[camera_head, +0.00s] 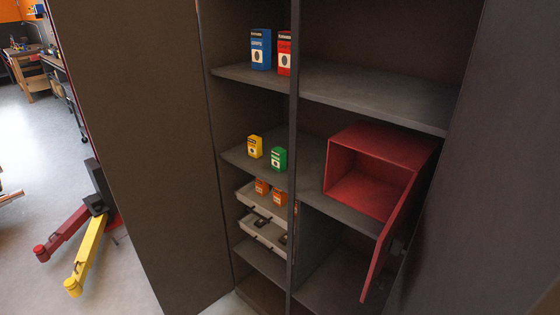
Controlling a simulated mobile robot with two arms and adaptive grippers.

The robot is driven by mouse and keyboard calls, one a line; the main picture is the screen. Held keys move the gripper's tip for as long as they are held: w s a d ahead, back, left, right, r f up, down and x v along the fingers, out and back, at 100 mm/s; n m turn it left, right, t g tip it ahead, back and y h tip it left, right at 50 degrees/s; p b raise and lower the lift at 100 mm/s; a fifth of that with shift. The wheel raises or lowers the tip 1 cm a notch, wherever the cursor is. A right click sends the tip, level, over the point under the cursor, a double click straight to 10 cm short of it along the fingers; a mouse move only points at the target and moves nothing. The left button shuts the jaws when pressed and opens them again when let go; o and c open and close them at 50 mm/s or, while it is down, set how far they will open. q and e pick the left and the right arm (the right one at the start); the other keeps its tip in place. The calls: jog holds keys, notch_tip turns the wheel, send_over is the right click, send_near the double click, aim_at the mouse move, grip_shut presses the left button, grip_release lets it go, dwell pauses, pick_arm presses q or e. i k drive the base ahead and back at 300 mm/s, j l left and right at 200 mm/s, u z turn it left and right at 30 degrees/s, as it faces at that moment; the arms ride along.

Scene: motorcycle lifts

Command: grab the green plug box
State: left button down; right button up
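The green plug box (279,159) stands upright on the middle shelf of a dark cabinet. A yellow box (255,146) stands just to its left, close beside it. A dark vertical post (293,150) of the cabinet runs just to the right of the green box. Neither of my grippers shows in the head view, so nothing is seen touching the green box.
A blue box (261,49) and a red box (284,52) stand on the upper shelf (370,90). Orange boxes (262,186) sit in a tray below. An open red cabinet (385,150) with its door (390,240) swung out stands right. A large dark panel (130,130) borders the left.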

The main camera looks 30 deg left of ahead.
aim_at(279, 155)
jog(key=j, duration=0.65)
jog(key=i+j, duration=0.15)
jog(key=j, duration=0.5)
